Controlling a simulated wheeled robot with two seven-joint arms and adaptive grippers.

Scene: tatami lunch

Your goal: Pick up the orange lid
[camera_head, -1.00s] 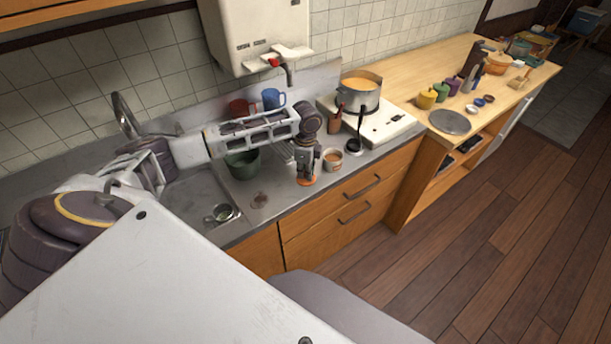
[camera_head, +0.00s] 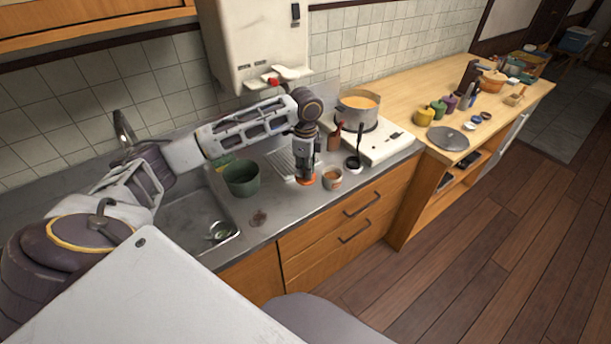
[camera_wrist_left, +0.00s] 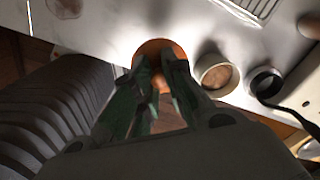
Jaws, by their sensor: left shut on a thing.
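The orange lid (camera_wrist_left: 157,46) is a round disc at my left fingertips in the left wrist view. In the head view its orange rim (camera_head: 305,182) shows under my left gripper (camera_head: 305,174), which points down over the counter. My left gripper (camera_wrist_left: 160,68) is shut on the lid, with a finger on each side of its middle. The fingers cover part of the lid. I cannot tell whether the lid touches the counter. My right gripper is not in view.
A small brown-filled cup (camera_head: 332,179) stands just right of the lid, with a black ladle (camera_head: 353,160) beyond it. A green pot (camera_head: 241,178) stands to the left, near the sink (camera_head: 192,222). A pot of orange soup (camera_head: 357,108) sits on the white stove (camera_head: 384,142).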

